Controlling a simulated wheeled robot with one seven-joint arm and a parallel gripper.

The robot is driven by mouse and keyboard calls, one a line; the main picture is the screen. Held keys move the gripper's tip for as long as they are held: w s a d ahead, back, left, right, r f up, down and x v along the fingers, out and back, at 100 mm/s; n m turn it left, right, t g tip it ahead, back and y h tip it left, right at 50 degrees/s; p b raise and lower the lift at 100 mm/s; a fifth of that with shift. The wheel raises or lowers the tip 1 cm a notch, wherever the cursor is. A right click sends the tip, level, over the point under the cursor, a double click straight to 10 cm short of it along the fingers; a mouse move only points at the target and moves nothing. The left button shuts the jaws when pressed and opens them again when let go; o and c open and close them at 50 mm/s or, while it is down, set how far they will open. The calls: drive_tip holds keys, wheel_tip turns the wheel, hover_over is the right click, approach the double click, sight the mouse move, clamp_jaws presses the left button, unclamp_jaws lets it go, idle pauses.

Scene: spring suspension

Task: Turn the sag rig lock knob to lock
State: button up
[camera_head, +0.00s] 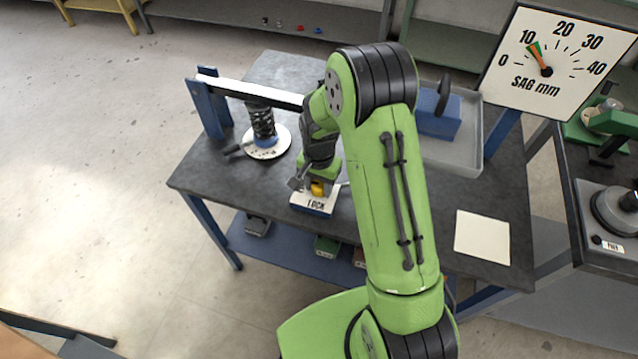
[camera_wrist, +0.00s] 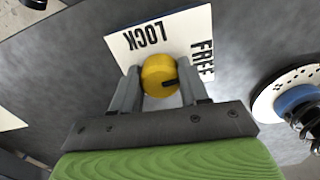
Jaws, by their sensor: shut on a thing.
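The yellow lock knob (camera_wrist: 158,72) sits on a white plate (camera_wrist: 118,46) lettered LOCK and FREE. Its black pointer mark points right in the wrist view, on the side of the word FREE, not towards LOCK. My gripper (camera_wrist: 160,80) has one finger on each side of the knob and is shut on it. In the head view the knob (camera_head: 318,188) shows as a small yellow patch under my gripper (camera_head: 316,184), above the LOCK lettering (camera_head: 316,204). FREE is hidden there.
The sag rig's spring (camera_head: 262,124) stands on a white disc left of the knob, under a lever bar (camera_head: 255,93). A sag dial (camera_head: 555,62) stands at the right. A grey tray (camera_head: 468,150) and a blank white sheet (camera_head: 482,238) lie on the dark table.

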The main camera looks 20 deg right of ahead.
drive_tip(key=n, duration=0.4)
drive_tip(key=shift+b, duration=0.3)
drive_tip(key=n, duration=0.4)
drive_tip(key=shift+n, duration=0.4)
drive_tip(key=n, duration=0.4)
drive_tip(key=shift+b, duration=0.4)
drive_tip(key=shift+d+n, duration=0.1)
drive_tip(key=shift+n, duration=1.9)
drive_tip(key=o, duration=1)
drive_tip(key=shift+o, duration=0.2)
drive_tip(key=shift+r, duration=0.1)
